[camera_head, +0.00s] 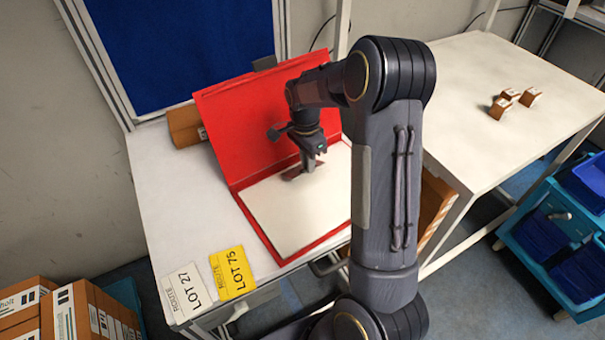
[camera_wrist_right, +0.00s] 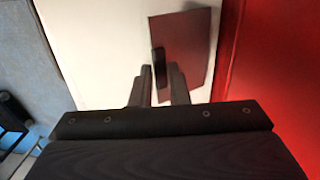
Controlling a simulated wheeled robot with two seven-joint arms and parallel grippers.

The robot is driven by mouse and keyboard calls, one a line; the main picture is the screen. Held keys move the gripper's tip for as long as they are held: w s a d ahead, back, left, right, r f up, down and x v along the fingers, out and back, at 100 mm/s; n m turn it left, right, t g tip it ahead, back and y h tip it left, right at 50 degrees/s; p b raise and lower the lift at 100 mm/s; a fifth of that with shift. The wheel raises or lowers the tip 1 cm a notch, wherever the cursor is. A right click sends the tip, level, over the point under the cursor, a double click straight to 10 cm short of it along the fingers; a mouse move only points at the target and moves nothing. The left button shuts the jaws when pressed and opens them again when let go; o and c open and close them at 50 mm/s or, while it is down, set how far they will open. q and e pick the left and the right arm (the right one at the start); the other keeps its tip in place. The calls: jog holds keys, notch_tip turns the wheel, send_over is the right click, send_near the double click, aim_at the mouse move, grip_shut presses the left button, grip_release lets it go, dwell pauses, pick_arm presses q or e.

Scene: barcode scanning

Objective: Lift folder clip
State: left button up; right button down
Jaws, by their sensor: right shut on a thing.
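An open red folder (camera_head: 233,124) lies on the white table, its cover standing tilted up at the back and white sheets (camera_head: 290,215) in its base. The folder clip is a dark red plate (camera_head: 292,173) with a small black tab, over the white sheets near the hinge side. The plate also shows in the right wrist view (camera_wrist_right: 193,42), beside the red cover. My right gripper (camera_head: 311,164) points down and is shut on the clip's black tab (camera_wrist_right: 158,62). Whether the plate touches the sheets is unclear. My left gripper is not in view.
White and yellow lot cards (camera_head: 233,272) lie at the table's front left. A brown box (camera_head: 184,126) stands behind the folder. Small brown boxes (camera_head: 500,107) sit on the right table. My right arm hides part of the folder's right side.

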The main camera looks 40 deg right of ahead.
jog(key=shift+w+r, duration=0.15)
jog(key=shift+w+r+g, duration=0.5)
jog(key=shift+w+r, duration=0.05)
jog(key=shift+r, duration=0.05)
dwell(0.5)
jog(key=shift+w+r+g, duration=0.4)
jog(key=shift+w+r, duration=0.1)
jog(key=shift+w, duration=0.3)
dwell(0.4)
